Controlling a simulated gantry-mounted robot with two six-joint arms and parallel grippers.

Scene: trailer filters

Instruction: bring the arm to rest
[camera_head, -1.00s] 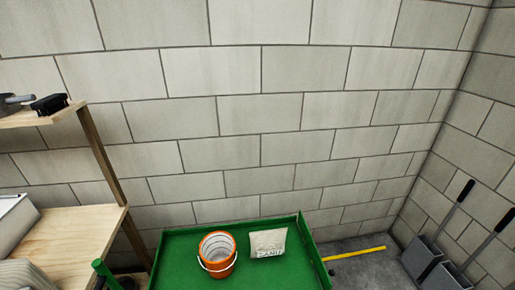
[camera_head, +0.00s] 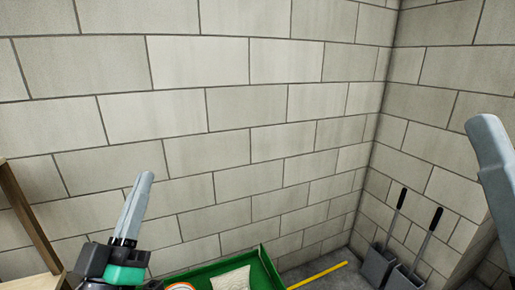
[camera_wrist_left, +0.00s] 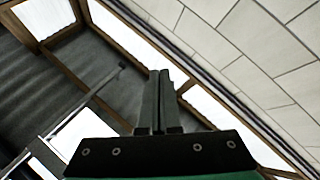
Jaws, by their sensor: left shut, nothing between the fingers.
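My left gripper (camera_head: 147,176) rises from the lower left in the head view, its pale grey fingers pointing up in front of the block wall. The fingers are together and hold nothing. In the left wrist view the two dark fingers (camera_wrist_left: 159,74) also lie side by side, with nothing between them. A pale grey, round-ended part of mine (camera_head: 490,145) shows at the right edge of the head view. I cannot tell whether it is a finger of my right gripper.
A yellow bar (camera_head: 320,275) lies on the floor. Two long-handled dustpans (camera_head: 376,265) stand by the right wall. A wooden shelf post (camera_head: 28,215) stands left.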

